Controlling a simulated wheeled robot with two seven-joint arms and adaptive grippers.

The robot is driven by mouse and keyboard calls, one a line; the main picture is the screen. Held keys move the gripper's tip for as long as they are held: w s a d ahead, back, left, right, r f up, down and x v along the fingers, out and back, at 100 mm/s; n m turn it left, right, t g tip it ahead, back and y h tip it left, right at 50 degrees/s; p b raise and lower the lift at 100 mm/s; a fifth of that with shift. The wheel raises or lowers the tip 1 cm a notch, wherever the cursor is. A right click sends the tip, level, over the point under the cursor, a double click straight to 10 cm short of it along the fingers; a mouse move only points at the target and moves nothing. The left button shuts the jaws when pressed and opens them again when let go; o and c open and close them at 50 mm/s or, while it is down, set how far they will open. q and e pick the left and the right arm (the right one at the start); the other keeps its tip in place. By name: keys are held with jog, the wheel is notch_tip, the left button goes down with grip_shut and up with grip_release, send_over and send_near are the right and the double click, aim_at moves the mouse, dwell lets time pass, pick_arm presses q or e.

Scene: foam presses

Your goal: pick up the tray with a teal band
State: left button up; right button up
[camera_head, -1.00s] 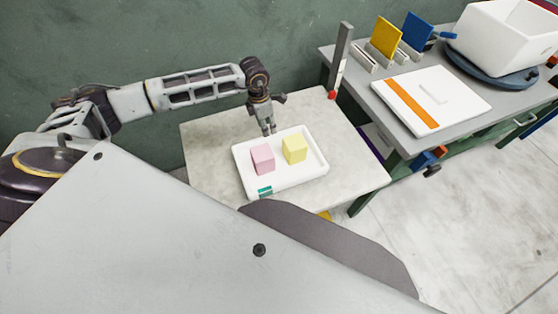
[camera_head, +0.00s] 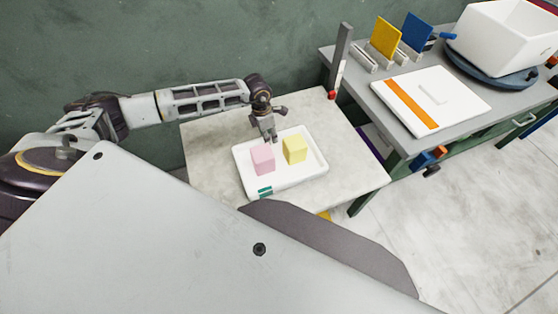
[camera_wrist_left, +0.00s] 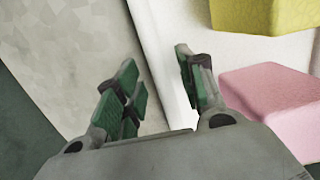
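The white tray (camera_head: 302,180) lies on a small pale table and has a teal band (camera_head: 265,191) at its near left corner. A pink block (camera_head: 263,159) and a yellow block (camera_head: 295,149) stand in it. My left gripper (camera_head: 271,138) points down at the tray's far edge, behind the blocks. In the left wrist view its two green-padded fingers (camera_wrist_left: 158,88) are apart, with the tray's rim (camera_wrist_left: 152,50) running between them and nothing clamped. The pink block (camera_wrist_left: 270,105) and yellow block (camera_wrist_left: 268,14) show beside the right finger. I cannot tell whether the fingers touch the rim. My right gripper is out of view.
A grey bench (camera_head: 468,114) on the right holds a white board with an orange stripe (camera_head: 440,97), yellow and blue plates in racks, and a white bin (camera_head: 490,45). A dark upright post (camera_head: 341,58) stands at the bench's left end. The pale table (camera_head: 208,150) is clear left of the tray.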

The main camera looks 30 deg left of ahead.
pick_arm(q)
jog(key=shift+d+f, duration=0.1)
jog(key=shift+f, duration=0.35)
grip_shut()
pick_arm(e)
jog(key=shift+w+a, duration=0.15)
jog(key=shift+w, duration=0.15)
